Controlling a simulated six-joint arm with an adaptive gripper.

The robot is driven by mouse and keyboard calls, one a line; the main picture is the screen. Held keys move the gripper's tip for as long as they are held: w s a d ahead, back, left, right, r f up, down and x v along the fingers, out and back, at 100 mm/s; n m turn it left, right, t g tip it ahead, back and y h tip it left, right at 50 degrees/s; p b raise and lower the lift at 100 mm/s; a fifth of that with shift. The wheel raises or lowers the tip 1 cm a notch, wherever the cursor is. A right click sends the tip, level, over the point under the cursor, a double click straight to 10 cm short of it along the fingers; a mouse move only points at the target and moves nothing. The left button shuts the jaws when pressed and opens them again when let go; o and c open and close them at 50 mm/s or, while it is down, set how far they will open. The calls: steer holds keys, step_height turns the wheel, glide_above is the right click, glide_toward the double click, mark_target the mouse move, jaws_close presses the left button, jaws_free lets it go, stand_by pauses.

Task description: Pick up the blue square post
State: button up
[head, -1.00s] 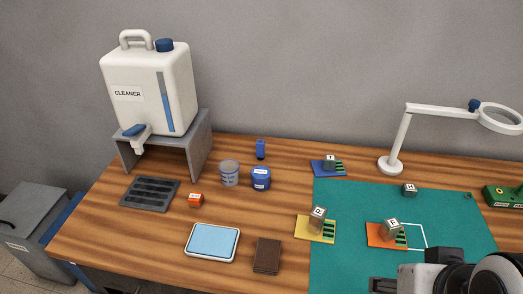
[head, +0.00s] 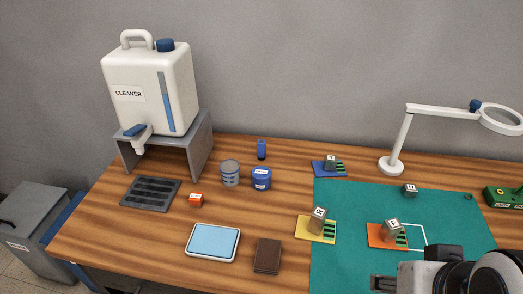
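A small upright blue post (head: 261,149) with a squared shape stands on the wooden table behind the blue round tub. It is apart from the things around it. Part of my arm shows at the lower right. A dark part at its left end (head: 383,283) looks like my gripper, over the front of the green mat and far from the post. It is cut by the frame edge, and I cannot tell whether it is open or shut.
A blue tub (head: 261,179) and a grey tub (head: 230,174) stand in front of the post. A grey stand (head: 204,143) with a cleaner jug (head: 127,112) is to the left. Boards with metal blocks and a lamp (head: 392,165) are to the right.

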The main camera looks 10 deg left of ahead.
steer(key=w+a+r+t+y, duration=0.1)
steer(key=w+a, duration=0.5)
steer(key=w, duration=0.5)
steer(key=w+a+r+n+t+y, duration=0.15)
steer(key=w+a, duration=0.35)
steer(key=w, duration=0.5)
steer(key=w+a+t+y, duration=0.1)
steer(key=w+a+t, duration=0.1)
steer(key=w+a, duration=0.65)
steer(key=w+a+f+t+h, duration=0.1)
steer(key=w+a+f, duration=0.2)
steer(key=w, duration=0.4)
steer(key=w+a+f+t, duration=0.1)
steer(key=w+a+f, duration=0.1)
steer(key=w+f, duration=0.35)
steer(key=m+t+h, duration=0.2)
steer(key=h, duration=0.1)
glide_toward(263, 144)
steer(key=w, duration=0.3)
steer(key=shift+w+f+n, duration=0.1)
steer(key=shift+f+n, duration=0.15)
steer(key=shift+f, duration=0.45)
steer(key=shift+w, duration=0.15)
steer(key=shift+x, duration=1.15)
